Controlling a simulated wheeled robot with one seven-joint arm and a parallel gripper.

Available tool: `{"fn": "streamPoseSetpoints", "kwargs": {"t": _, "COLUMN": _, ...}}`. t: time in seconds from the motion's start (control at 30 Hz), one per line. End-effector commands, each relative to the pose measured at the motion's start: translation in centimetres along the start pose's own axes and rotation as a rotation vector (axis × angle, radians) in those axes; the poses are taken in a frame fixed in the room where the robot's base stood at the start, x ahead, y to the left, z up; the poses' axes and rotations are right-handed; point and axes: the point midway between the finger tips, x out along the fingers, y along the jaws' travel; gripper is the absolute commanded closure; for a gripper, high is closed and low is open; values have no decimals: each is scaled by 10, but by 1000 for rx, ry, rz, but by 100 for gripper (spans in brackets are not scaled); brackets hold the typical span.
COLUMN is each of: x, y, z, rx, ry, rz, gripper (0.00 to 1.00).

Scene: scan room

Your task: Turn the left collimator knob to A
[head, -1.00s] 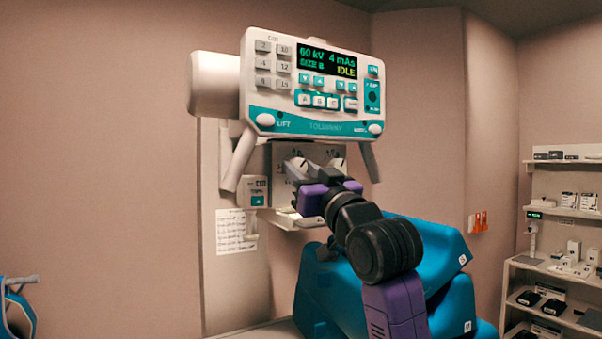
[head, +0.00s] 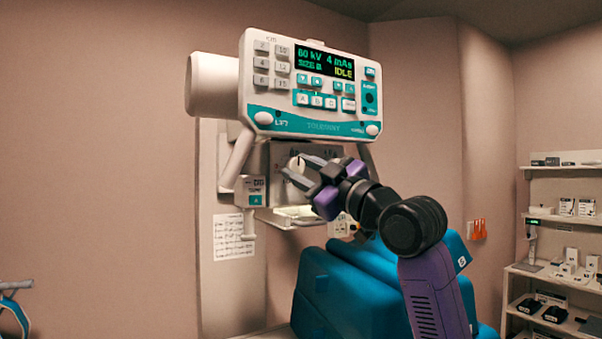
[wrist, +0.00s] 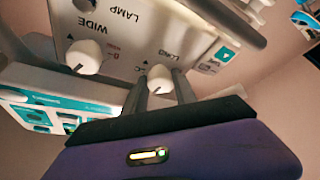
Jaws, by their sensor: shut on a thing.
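The collimator (head: 281,150) hangs below the teal-and-white control panel. My gripper (head: 296,172) is shut on its left knob (head: 297,164), a white knob. The wrist view shows that knob (wrist: 160,79) between the two dark fingers, near the LONG label, with a dark pointer line on its face. The other white knob (wrist: 84,57), near the WIDE label, stands free. Letters around the gripped knob are small and partly hidden, so I cannot tell its setting.
The control panel (head: 311,123) is close above my gripper and its display reads IDLE. A teal padded chair (head: 345,290) stands below my arm. A small grey handset (head: 250,193) hangs at the left. Shelves (head: 560,212) stand far right.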

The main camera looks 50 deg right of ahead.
Motion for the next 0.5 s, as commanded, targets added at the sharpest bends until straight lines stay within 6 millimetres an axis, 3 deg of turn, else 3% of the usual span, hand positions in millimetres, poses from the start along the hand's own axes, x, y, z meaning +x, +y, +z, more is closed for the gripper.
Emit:
{"fn": "streamPoseSetpoints", "kwargs": {"t": 0.43, "x": 0, "y": 0, "z": -1, "rx": -9, "ry": 2, "rz": -5, "gripper": 100}}
{"fn": "streamPoseSetpoints", "kwargs": {"t": 0.47, "x": 0, "y": 0, "z": -1, "rx": -9, "ry": 2, "rz": -5, "gripper": 63}}
{"fn": "streamPoseSetpoints", "kwargs": {"t": 0.5, "x": 0, "y": 0, "z": -1, "rx": -9, "ry": 2, "rz": -5, "gripper": 55}}
